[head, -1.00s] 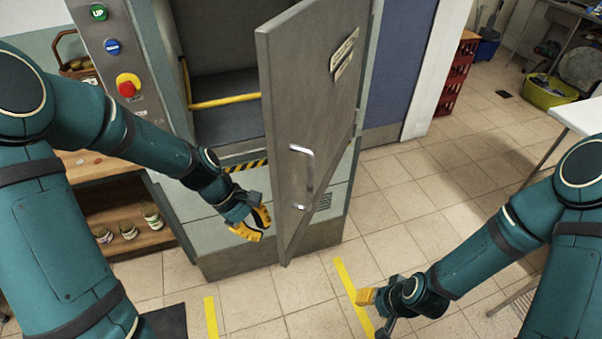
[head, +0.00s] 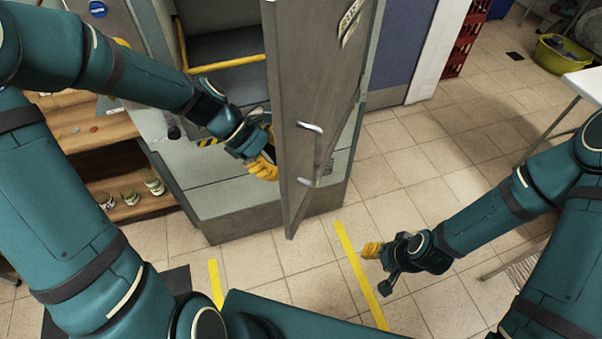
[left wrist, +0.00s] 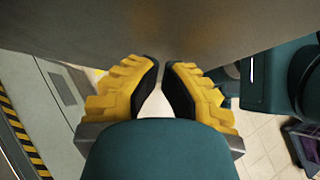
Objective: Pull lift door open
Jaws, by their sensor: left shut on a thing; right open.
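The grey lift door (head: 318,90) stands swung open from the lift cabin, its handle (head: 316,155) on the face turned right. My left gripper (head: 264,167) is at the door's inner side, close to its free edge. In the left wrist view the yellow fingers (left wrist: 161,82) are nearly together against the grey door surface (left wrist: 170,28). They close on the door, though the part between them is hidden. The handle is not held. My right gripper (head: 370,250) is open and empty above the floor, right of the door.
The lift cabin (head: 225,50) has a yellow bar (head: 228,63) across it. A wooden shelf (head: 125,205) with several jars stands left. A white table (head: 585,85) and a yellow-green tub (head: 563,55) are at right.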

